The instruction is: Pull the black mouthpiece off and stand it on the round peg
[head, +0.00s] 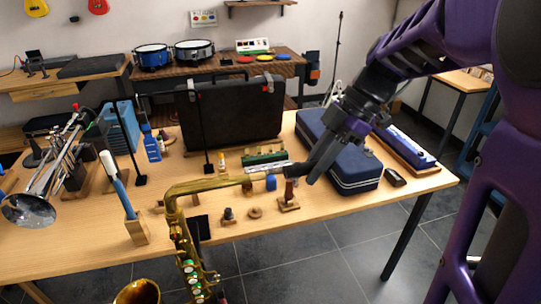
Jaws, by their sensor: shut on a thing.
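The gold saxophone (182,232) stands upright at the front of the table, its neck (205,184) reaching right. The black mouthpiece (297,169), with a silvery band, lies in line with the neck's end; whether they still touch is too small to tell. My gripper (312,174) comes down from the upper right and is shut on the mouthpiece's right end, its fingers hiding the tip. The round peg is hard to single out; a small wooden stand with a dark reddish-brown upright (289,192) is below the mouthpiece.
Near the stand are a round wooden piece (255,212), a small dark piece (228,214) and a blue block (271,182). A navy case (345,172) lies close behind my gripper, and a large black case (232,112) stands farther back. The table's front right (350,207) is clear.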

